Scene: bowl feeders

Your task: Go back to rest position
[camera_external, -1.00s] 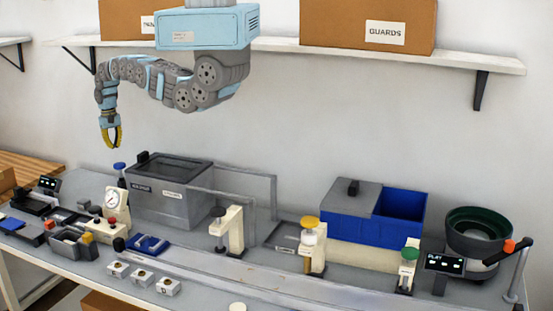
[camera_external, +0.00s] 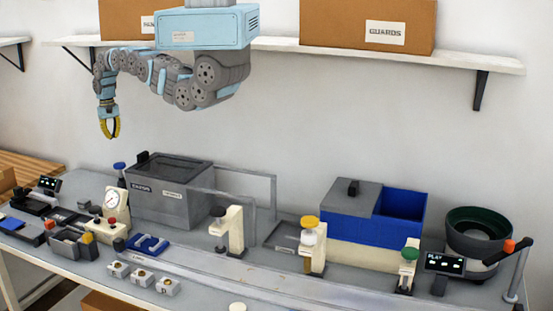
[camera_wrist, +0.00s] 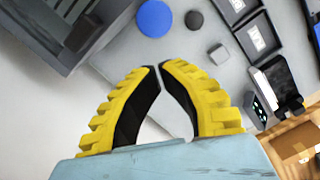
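My gripper (camera_external: 112,136) hangs at the left of the external view, pointing down, well above the bench. Its yellow and black fingers fill the middle of the wrist view, with the fingertips (camera_wrist: 159,66) drawn together. A narrow gap shows between the fingers lower down, with nothing held in it. My arm is folded out to the left under its blue carriage.
Below stand a grey lidded bin (camera_external: 170,205), a dial gauge (camera_external: 113,203), small trays and clamp posts (camera_external: 230,228). A blue bin (camera_external: 375,228) and a bowl feeder (camera_external: 478,230) are at the right. A shelf with boxes (camera_external: 370,22) runs behind. Air around the gripper is clear.

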